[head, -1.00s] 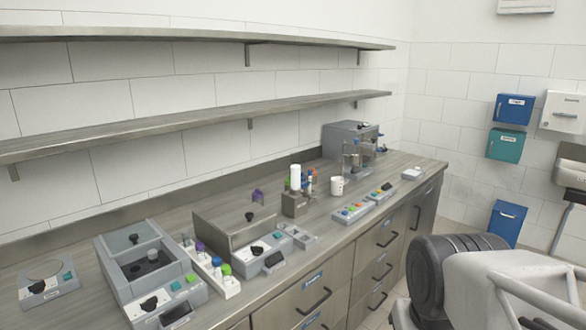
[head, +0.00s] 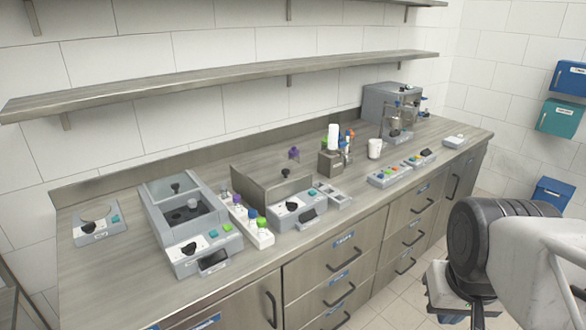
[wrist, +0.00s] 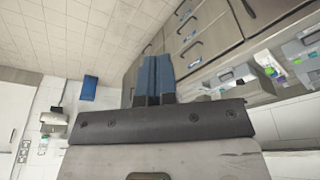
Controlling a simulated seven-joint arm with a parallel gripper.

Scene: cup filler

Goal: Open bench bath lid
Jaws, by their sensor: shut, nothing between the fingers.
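A grey boxy bath (head: 190,222) stands on the left half of the bench in the head view. A grey framed panel, which looks like its lid (head: 172,186), is at its top rear. A front panel carries a black knob, green buttons and a dark display. My gripper (wrist: 155,72) shows in the wrist view with its blue fingers together and empty. It is apart from the bath, in front of the bench drawers. In the head view my fingers are not visible.
A white rack (head: 250,225) of coloured-cap bottles stands close right of the bath. Beside it is another grey device (head: 297,208) with a tall panel behind. A small round-topped device (head: 97,227) is to the left. A long shelf (head: 240,82) hangs above the bench.

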